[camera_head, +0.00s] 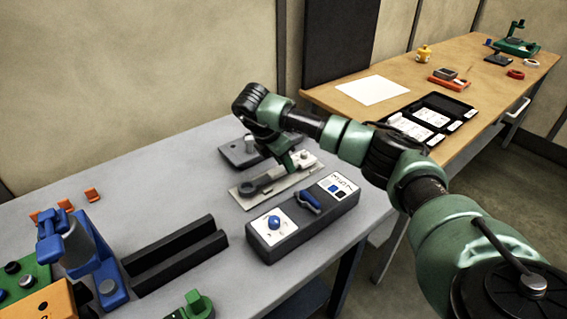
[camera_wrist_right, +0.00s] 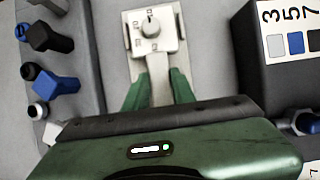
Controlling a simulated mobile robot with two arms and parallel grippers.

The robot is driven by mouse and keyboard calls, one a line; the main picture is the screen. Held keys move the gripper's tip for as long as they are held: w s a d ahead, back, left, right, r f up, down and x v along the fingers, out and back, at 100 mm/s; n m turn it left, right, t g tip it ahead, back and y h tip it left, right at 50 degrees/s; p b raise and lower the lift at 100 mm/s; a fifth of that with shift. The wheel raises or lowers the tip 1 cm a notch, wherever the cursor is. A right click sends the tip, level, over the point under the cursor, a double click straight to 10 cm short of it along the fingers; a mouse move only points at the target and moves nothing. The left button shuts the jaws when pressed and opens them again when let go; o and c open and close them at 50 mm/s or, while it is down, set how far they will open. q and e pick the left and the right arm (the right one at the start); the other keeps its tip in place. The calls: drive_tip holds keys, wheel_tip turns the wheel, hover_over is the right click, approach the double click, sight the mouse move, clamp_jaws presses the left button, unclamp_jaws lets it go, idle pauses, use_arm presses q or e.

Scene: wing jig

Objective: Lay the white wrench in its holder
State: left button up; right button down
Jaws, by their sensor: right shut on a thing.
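My right gripper (camera_head: 297,158) reaches in from the right, over the grey bench. In the wrist view my right gripper (camera_wrist_right: 157,88) has its green fingers on both sides of a pale shaft and is shut on it. The shaft runs to a pale square head with a round knob, and I take this to be the white wrench (camera_wrist_right: 152,32). In the head view the white wrench (camera_head: 306,158) shows only in part beside the fingers. It is over or on a flat pale plate (camera_head: 291,182), perhaps its holder; contact cannot be told. My left gripper is out of view.
A dark control box (camera_head: 300,231) with blue knobs stands close in front of the plate. A grey block (camera_head: 238,153) with knobs lies behind. A black channel (camera_head: 175,255) and blue clamp (camera_head: 98,262) are at left.

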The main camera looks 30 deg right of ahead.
drive_tip(key=shift+f, duration=0.1)
idle(0.3)
drive_tip(key=shift+f+b, duration=0.45)
drive_tip(key=c, duration=1.1)
unclamp_jaws()
drive_tip(key=b+v, duration=0.1)
drive_tip(key=v, duration=0.6)
drive_tip(key=shift+a+r, duration=0.2)
drive_tip(key=shift+r, duration=0.15)
